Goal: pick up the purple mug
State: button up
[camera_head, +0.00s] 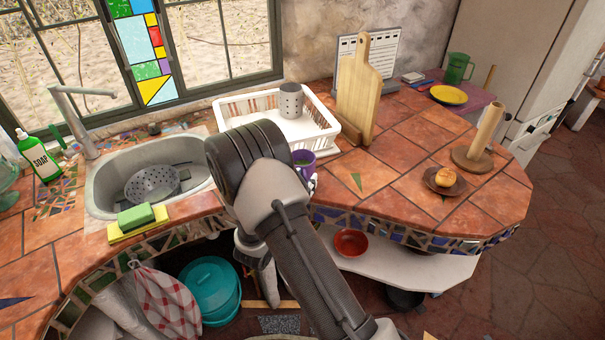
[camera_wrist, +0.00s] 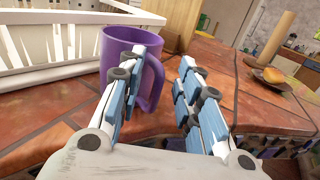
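The purple mug (camera_wrist: 116,50) stands upright on the tiled counter, with its handle (camera_wrist: 157,82) facing my gripper. My gripper (camera_wrist: 160,62) is open. In the wrist view its left finger overlaps the mug's body, its right finger is to the right of the handle, and the handle shows between them. I cannot tell whether a finger touches the mug. In the head view the mug (camera_head: 303,158) is partly hidden by my arm, and most of my gripper is hidden too.
A white dish rack (camera_head: 330,131) with a grey holder (camera_head: 291,101) is behind the mug. A wooden cutting board (camera_head: 358,92) stands to the right. A bun on a plate (camera_head: 457,188) and a paper-towel stand (camera_head: 472,162) are farther right. The counter between is clear.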

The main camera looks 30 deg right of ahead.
grip_shut()
dwell(0.8)
